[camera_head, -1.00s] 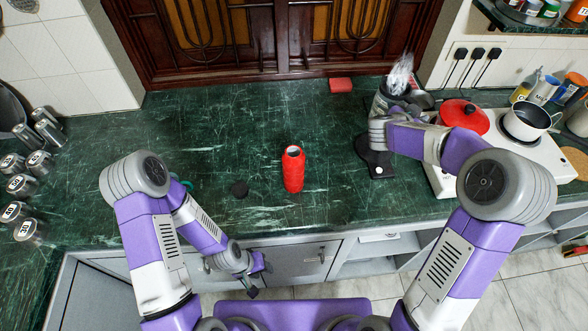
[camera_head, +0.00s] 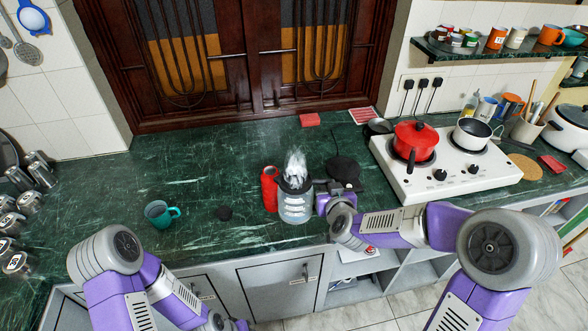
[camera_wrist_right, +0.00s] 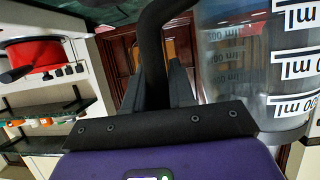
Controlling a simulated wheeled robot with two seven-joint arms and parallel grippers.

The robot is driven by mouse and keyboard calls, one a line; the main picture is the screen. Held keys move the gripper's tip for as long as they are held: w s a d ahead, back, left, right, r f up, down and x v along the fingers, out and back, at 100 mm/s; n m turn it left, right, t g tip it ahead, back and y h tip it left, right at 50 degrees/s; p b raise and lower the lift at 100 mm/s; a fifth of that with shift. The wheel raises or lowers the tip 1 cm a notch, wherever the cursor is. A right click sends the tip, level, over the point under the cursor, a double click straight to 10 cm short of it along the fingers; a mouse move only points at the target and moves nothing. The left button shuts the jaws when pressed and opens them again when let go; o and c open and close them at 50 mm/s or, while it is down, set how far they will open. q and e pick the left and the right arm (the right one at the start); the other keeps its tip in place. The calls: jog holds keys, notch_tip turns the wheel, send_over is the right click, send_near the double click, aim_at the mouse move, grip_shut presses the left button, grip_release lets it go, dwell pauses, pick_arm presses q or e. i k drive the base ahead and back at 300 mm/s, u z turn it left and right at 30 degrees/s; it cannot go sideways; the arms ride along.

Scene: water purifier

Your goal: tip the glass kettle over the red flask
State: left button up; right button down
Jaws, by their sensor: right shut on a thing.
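The glass kettle (camera_head: 295,207), clear with white measure labels and steam above its mouth, looks upright in the head view. The red flask (camera_head: 269,188) stands upright on the counter just left of the kettle, which partly overlaps it; I cannot tell if they touch. My right gripper (camera_head: 319,190) is right of the kettle and shut on its black handle. In the right wrist view the fingers close around the handle (camera_wrist_right: 153,50), with the kettle wall (camera_wrist_right: 235,75) beside it. My left arm is at the lower left; its fingertips are out of frame.
A black round lid (camera_head: 224,213) and a teal mug (camera_head: 161,213) lie left of the flask. The black kettle base (camera_head: 343,170) is behind right. A white stove (camera_head: 440,175) with a red pot (camera_head: 414,141) stands right. The left counter is mostly clear.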

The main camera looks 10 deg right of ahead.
aim_at(270, 187)
jog(key=u, duration=2.3)
jog(key=k, duration=0.8)
jog(key=z, duration=1.15)
jog(key=i, duration=1)
